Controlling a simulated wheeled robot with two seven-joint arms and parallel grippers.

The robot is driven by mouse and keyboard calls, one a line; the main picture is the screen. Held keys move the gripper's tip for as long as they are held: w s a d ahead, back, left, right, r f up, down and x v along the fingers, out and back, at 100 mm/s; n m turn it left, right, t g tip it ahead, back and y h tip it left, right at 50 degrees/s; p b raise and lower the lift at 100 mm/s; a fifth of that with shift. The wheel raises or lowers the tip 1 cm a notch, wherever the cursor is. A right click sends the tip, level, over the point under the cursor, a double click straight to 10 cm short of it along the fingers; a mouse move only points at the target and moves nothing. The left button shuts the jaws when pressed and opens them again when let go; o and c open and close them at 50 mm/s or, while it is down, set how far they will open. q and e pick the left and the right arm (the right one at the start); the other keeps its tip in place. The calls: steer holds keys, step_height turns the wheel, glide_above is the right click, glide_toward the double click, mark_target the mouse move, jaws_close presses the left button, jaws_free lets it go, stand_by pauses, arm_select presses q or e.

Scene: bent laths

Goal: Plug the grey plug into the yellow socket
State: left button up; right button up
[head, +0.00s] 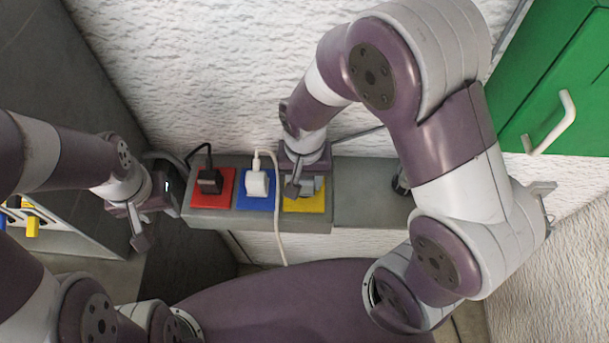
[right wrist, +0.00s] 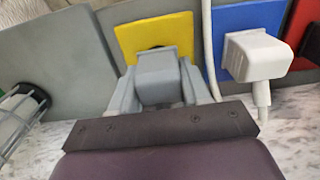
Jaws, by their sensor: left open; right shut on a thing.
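The yellow socket (head: 312,204) is the rightmost of three coloured plates on a grey strip; it also shows in the right wrist view (right wrist: 178,31). My right gripper (head: 303,187) is over it, partly covering it. In the right wrist view, my right gripper (right wrist: 160,92) is shut on the grey plug (right wrist: 158,76), which sits between its two fingers. The plug is in front of the yellow plate, with a dark bit of the socket showing at its far edge. Whether its pins touch or enter the socket is hidden. My left gripper (head: 140,222) is open, left of the strip.
A black plug (head: 209,181) sits on the red socket (head: 197,200). A white plug (head: 257,184) sits on the blue socket (head: 242,202); its white cable hangs near the yellow plate. A wire basket (right wrist: 20,115) stands at the right end of the strip. A green cabinet (head: 550,75) is at right.

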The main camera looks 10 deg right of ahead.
steer(key=shift+f+b, duration=0.3)
steer(key=shift+f, duration=0.3)
stand_by(0.5)
steer(key=o, duration=1)
steer(key=shift+o, duration=0.2)
step_height(320, 180, up, 13)
steer(key=shift+f+b, duration=0.1)
steer(key=shift+b, duration=0.35)
